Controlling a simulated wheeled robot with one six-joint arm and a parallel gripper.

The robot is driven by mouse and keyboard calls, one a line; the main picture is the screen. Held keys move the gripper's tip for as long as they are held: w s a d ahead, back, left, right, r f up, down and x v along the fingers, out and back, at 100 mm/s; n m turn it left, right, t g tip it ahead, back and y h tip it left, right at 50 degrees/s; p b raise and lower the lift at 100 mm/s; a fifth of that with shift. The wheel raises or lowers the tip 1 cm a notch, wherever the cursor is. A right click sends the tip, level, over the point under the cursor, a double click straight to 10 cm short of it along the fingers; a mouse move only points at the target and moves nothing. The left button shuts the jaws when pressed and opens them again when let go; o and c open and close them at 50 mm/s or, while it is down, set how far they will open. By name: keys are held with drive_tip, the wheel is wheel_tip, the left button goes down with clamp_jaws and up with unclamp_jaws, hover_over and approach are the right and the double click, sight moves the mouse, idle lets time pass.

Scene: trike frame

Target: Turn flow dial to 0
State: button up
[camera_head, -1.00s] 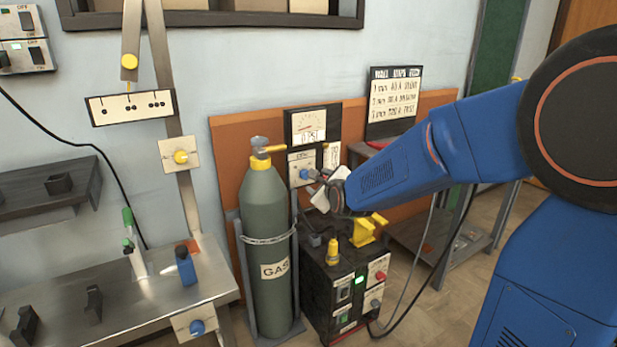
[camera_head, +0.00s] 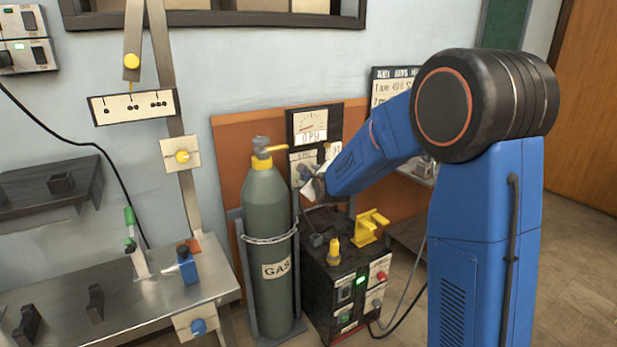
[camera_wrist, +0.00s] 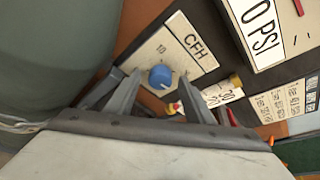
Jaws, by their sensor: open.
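The flow dial is a blue round knob (camera_wrist: 160,76) on a white plate marked CFH (camera_wrist: 178,45). In the wrist view it lies just beyond and between the fingertips of my open gripper (camera_wrist: 160,83). I cannot tell whether the fingers touch it. A "10" shows on the plate near the knob. In the head view the plate (camera_head: 297,157) sits below the gauge (camera_head: 314,126) reading 0 PSI, and my gripper (camera_head: 306,184) is in front of it, hiding much of the knob.
The green gas cylinder (camera_head: 266,220) stands close at the left of the dial; it also fills the left of the wrist view (camera_wrist: 50,50). Below is a black welder box (camera_head: 335,285) with a yellow holder (camera_head: 370,225). A metal bench (camera_head: 130,300) stands at left.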

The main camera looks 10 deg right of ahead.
drive_tip(key=shift+w+f, duration=0.1)
drive_tip(key=shift+w, duration=0.2)
drive_tip(key=shift+c, duration=0.3)
drive_tip(key=c, duration=1)
